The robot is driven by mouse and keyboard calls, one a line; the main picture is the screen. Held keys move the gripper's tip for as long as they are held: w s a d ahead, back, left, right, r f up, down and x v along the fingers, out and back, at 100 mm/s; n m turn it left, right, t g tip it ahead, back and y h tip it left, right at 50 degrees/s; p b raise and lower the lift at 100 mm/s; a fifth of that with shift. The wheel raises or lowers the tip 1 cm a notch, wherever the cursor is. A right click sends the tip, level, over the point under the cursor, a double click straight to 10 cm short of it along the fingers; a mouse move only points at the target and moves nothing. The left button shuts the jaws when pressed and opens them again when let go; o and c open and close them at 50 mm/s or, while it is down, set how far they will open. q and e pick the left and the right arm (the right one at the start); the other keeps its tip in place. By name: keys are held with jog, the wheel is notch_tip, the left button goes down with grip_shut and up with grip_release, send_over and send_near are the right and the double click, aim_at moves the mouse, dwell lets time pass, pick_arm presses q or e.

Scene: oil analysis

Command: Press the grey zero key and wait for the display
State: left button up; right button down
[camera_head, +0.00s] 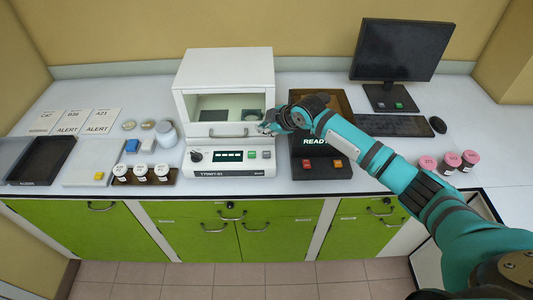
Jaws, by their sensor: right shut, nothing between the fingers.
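A white analyzer (224,75) with a glass-fronted chamber stands at the middle of the bench. Its front panel has a dark display (229,155) with small green characters that I cannot read clearly. Right of the display are a green key (252,155) and a grey key (266,154). My right gripper (268,128) is shut and empty, in front of the analyzer's lower right side and just above the grey key in the picture. A gap shows between the fingertips and the key. My left gripper is not in view.
A black device (321,171) reading "READY" stands right of the analyzer, partly under my right arm. Labelled jars (141,172) stand at left; pink-capped jars (450,160) are near my forearm. A monitor (404,50), keyboard (394,126) and mouse (438,125) are at right.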

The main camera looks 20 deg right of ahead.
jog(key=b, duration=0.6)
send_over(265, 154)
notch_tip(265, 154, down, 8)
jog(key=shift+s, duration=0.1)
jog(key=shift+f+b, duration=0.35)
jog(key=shift+f, duration=0.05)
dwell(0.7)
jog(key=shift+f, duration=0.35)
jog(key=shift+f+b, duration=0.45)
jog(key=shift+f, duration=0.15)
dwell(0.7)
jog(key=shift+r+p, duration=0.85)
jog(key=shift+r, duration=0.1)
jog(key=shift+r, duration=0.15)
